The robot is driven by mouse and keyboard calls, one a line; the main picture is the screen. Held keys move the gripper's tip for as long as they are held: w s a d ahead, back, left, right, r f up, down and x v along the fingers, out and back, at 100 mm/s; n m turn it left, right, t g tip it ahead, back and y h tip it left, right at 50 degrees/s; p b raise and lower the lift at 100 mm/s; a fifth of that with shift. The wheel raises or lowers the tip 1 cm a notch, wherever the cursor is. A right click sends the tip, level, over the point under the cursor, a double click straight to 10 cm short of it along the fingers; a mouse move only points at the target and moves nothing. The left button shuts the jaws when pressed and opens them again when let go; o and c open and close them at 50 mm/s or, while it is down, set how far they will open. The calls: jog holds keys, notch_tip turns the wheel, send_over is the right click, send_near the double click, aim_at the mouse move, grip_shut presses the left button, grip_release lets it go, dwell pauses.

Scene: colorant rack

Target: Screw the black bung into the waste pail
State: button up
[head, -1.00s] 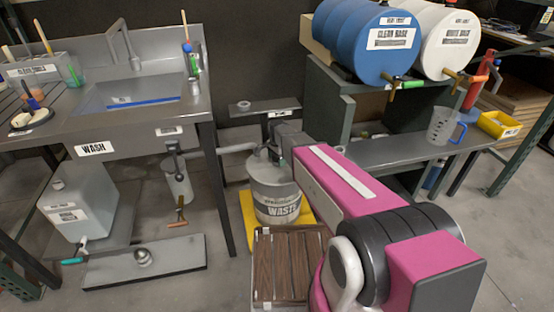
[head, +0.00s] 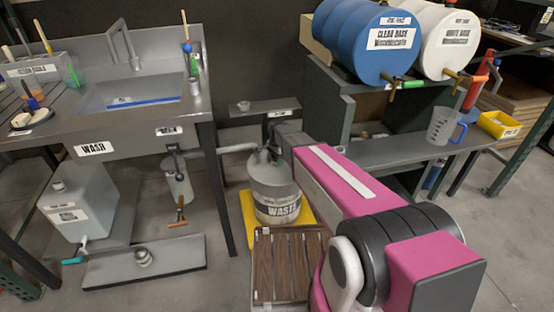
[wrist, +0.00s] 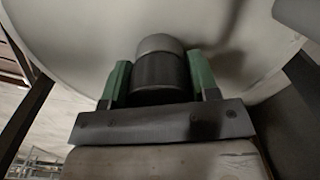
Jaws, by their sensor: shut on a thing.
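The waste pail (head: 277,196) is a pale grey drum marked WASTE, standing on a yellow base under the end of my arm in the head view. Its pale top (wrist: 80,45) fills much of the wrist view. My gripper (wrist: 160,82) has its two green fingers on either side of a dark cylinder with a grey end, the black bung (wrist: 158,75). The gripper is shut on it. The bung is against or very close to the pail's top; whether it sits in the opening is hidden. In the head view the gripper is small and mostly hidden by my arm.
A grey pipe (head: 238,148) runs from the sink side toward the pail. A wooden slatted platform (head: 290,265) lies in front of the pail. The sink table's leg (head: 221,190) stands close at left; a shelf (head: 420,155) stands at right.

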jog(key=m, duration=0.5)
jog(key=shift+m, duration=0.3)
jog(key=m, duration=0.6)
jog(key=o, duration=0.9)
jog(key=shift+c, duration=0.2)
jog(key=n, duration=1.3)
jog(key=shift+n, duration=0.3)
